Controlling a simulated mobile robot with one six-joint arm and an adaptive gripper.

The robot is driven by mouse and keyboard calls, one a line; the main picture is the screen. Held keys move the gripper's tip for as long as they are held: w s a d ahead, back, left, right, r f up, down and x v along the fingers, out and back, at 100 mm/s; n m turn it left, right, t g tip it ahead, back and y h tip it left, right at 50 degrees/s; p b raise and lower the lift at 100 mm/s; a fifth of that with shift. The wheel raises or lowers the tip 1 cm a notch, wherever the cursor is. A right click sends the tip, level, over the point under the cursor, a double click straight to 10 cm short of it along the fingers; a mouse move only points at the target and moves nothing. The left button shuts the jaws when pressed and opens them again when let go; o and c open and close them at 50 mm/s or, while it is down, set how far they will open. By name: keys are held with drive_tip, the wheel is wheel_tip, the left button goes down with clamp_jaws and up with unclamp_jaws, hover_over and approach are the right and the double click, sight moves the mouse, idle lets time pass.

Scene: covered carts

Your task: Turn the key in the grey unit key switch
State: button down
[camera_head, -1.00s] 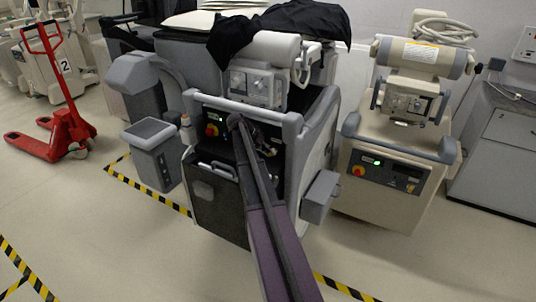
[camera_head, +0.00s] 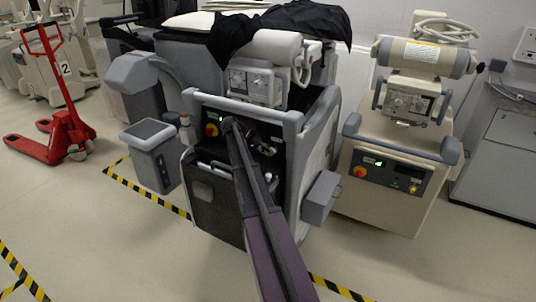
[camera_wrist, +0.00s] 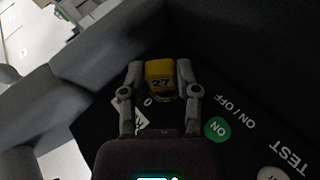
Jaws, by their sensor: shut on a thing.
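The grey unit (camera_head: 215,205) stands in the middle of the head view, with a dark control panel below its front handle bar. My gripper (camera_head: 267,149) is at the right part of that panel, partly behind my own arm. In the wrist view my gripper (camera_wrist: 160,80) is shut on the yellow key head (camera_wrist: 160,69), marked 27, with one finger on each side. A "0" mark and a white label lie on the black panel beside it. The key's shaft and the switch slot are hidden under the key head and fingers.
A green ON button (camera_wrist: 217,128) sits close to the right finger, with TEST lettering further right. A red and yellow knob (camera_head: 211,129) is on the panel's left. A beige unit (camera_head: 385,190) stands at right, a red pallet jack (camera_head: 65,125) at left.

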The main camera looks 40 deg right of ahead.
drive_tip(key=shift+f+g+h+b, duration=0.2)
drive_tip(key=shift+g+h+b, duration=0.15)
drive_tip(key=shift+b, duration=0.6)
drive_tip(key=shift+r+n+g+h+b, duration=0.1)
drive_tip(key=shift+n+g+h+b, duration=0.2)
drive_tip(key=shift+g+b, duration=0.45)
drive_tip(key=shift+c, duration=1.3)
unclamp_jaws()
drive_tip(key=shift+w, duration=0.1)
drive_tip(key=shift+r, duration=0.1)
